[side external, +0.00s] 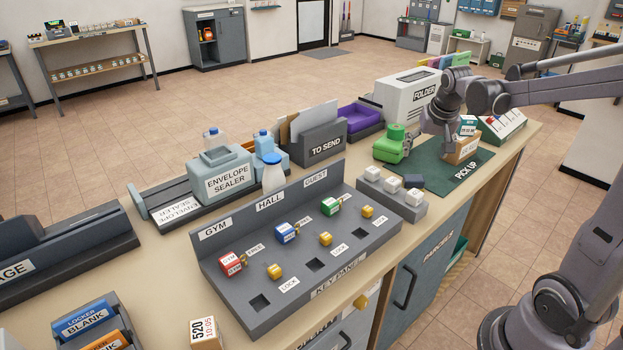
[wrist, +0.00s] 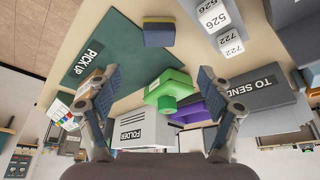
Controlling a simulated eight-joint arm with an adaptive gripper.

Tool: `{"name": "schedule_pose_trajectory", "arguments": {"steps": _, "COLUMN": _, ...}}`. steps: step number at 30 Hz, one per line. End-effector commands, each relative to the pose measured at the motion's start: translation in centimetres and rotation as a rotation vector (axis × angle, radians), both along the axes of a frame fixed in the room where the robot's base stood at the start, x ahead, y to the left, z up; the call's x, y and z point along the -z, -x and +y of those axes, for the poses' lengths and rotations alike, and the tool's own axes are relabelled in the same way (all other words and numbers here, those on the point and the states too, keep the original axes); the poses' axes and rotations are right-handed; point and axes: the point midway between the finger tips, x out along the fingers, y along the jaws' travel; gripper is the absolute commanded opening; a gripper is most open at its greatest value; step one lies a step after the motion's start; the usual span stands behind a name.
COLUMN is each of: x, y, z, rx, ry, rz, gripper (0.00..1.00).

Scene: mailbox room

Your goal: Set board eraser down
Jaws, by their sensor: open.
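The board eraser (wrist: 158,33), a small block with a dark blue top and a yellow layer, lies at the edge of the green PICK UP mat (wrist: 125,50). In the side external view the eraser (side external: 415,181) shows as a small dark block at the mat's near left corner, beside the grey block stand. My gripper (side external: 441,142) is above the far part of the mat. In the wrist view my gripper (wrist: 158,73) has its fingers wide apart with nothing held between them. The eraser is clear of both fingers.
A green device (side external: 392,145) stands left of the mat. The grey stand (side external: 391,195) with white blocks is near the eraser. The FOLDER machine (side external: 402,97) and TO SEND box (side external: 318,143) stand farther back.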

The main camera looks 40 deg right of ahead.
Motion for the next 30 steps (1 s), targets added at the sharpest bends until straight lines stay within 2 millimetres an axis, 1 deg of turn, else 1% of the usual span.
{"name": "schedule_pose_trajectory", "arguments": {"steps": 2, "x": -0.4, "y": 0.1, "z": 1.5, "rx": -0.037, "ry": 0.004, "rz": -0.008, "gripper": 0.8}}
{"name": "schedule_pose_trajectory", "arguments": {"steps": 5, "x": -1.1, "y": 0.5, "z": 4.7, "rx": -0.121, "ry": 0.014, "rz": -0.027, "gripper": 0.8}}
{"name": "schedule_pose_trajectory", "arguments": {"steps": 6, "x": -1.4, "y": 0.9, "z": 6.3, "rx": -0.165, "ry": 0.019, "rz": -0.036, "gripper": 0.8}}
{"name": "schedule_pose_trajectory", "arguments": {"steps": 8, "x": -1.7, "y": 1.5, "z": 8.9, "rx": -0.238, "ry": 0.027, "rz": -0.055, "gripper": 0.8}}
{"name": "schedule_pose_trajectory", "arguments": {"steps": 9, "x": -1.8, "y": 2.0, "z": 10.6, "rx": -0.286, "ry": 0.032, "rz": -0.067, "gripper": 0.8}}
{"name": "schedule_pose_trajectory", "arguments": {"steps": 11, "x": -1.9, "y": 2.8, "z": 13.0, "rx": -0.359, "ry": 0.042, "rz": -0.086, "gripper": 0.8}}
{"name": "schedule_pose_trajectory", "arguments": {"steps": 12, "x": -1.9, "y": 3.4, "z": 14.5, "rx": -0.407, "ry": 0.047, "rz": -0.099, "gripper": 0.8}}
{"name": "schedule_pose_trajectory", "arguments": {"steps": 15, "x": -1.6, "y": 5.0, "z": 18.0, "rx": -0.523, "ry": 0.06, "rz": -0.132, "gripper": 0.8}}
{"name": "schedule_pose_trajectory", "arguments": {"steps": 18, "x": -1.1, "y": 6.6, "z": 20.8, "rx": -0.624, "ry": 0.071, "rz": -0.163, "gripper": 0.8}}
{"name": "schedule_pose_trajectory", "arguments": {"steps": 21, "x": -0.5, "y": 7.8, "z": 22.7, "rx": -0.7, "ry": 0.08, "rz": -0.187, "gripper": 0.8}}
{"name": "schedule_pose_trajectory", "arguments": {"steps": 24, "x": -0.1, "y": 8.6, "z": 23.9, "rx": -0.749, "ry": 0.085, "rz": -0.204, "gripper": 0.8}}
{"name": "schedule_pose_trajectory", "arguments": {"steps": 30, "x": 0.1, "y": 9.0, "z": 24.5, "rx": -0.776, "ry": 0.089, "rz": -0.213, "gripper": 0.8}}
